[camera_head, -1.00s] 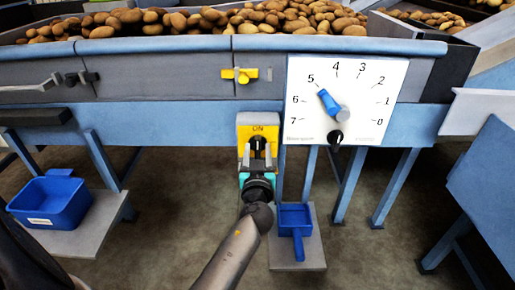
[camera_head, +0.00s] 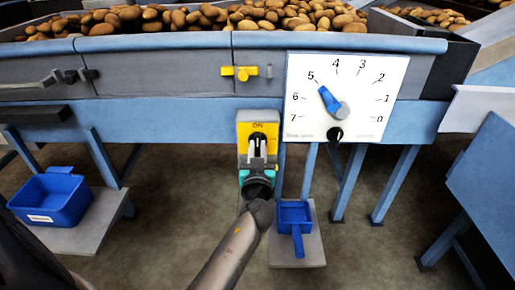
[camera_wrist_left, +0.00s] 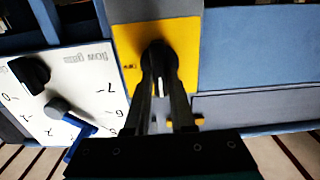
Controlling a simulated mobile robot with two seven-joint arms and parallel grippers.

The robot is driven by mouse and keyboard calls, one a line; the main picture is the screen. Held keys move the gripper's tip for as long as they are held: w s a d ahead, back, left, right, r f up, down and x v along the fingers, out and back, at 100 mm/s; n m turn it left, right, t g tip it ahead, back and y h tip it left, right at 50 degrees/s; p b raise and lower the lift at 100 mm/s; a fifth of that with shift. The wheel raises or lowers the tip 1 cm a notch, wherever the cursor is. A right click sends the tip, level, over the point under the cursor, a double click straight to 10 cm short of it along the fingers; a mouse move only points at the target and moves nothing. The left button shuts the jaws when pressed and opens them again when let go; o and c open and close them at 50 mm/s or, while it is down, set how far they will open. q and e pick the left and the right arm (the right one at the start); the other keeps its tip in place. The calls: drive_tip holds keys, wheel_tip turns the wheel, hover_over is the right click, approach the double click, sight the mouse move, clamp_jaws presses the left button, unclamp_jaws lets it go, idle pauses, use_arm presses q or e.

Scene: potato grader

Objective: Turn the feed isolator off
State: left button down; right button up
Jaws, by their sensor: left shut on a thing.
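The feed isolator (camera_head: 243,128) is a yellow plate marked ON at its top, mounted on the blue frame below the hopper. Its black knob (camera_wrist_left: 158,57) has a white mark and stands in the middle of the plate in the left wrist view. My left gripper (camera_head: 258,148) reaches up from below, its two fingers on either side of the knob and shut on it. The fingers and wrist hide the lower part of the plate in the head view. My right gripper is not in view.
A white dial panel (camera_head: 300,125) with a blue pointer near 5 and a black knob is just right of the isolator. A yellow latch (camera_head: 240,73) sits above. A blue scoop (camera_head: 296,214) and blue bin (camera_head: 50,199) stand low. Potatoes fill the hopper above.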

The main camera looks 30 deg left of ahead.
use_arm(q)
drive_tip(key=shift+m, duration=0.6)
drive_tip(key=shift+d+m+b, duration=0.1)
drive_tip(key=shift+m+b, duration=0.4)
drive_tip(key=shift+m, duration=0.7)
drive_tip(key=m, duration=0.2)
drive_tip(key=shift+w+m, duration=0.1)
drive_tip(key=shift+m, duration=0.2)
drive_tip(key=shift+w+d+f+m+p, duration=0.1)
drive_tip(key=shift+m+p, duration=0.1)
drive_tip(key=shift+m, duration=1.75)
drive_tip(key=shift+s+d+f+m+p, duration=0.1)
drive_tip(key=shift+m+p, duration=0.05)
drive_tip(key=shift+m, duration=1.75)
drive_tip(key=shift+w+f+m+p, duration=0.1)
drive_tip(key=shift+m+p, duration=0.1)
drive_tip(key=shift+m, duration=1.75)
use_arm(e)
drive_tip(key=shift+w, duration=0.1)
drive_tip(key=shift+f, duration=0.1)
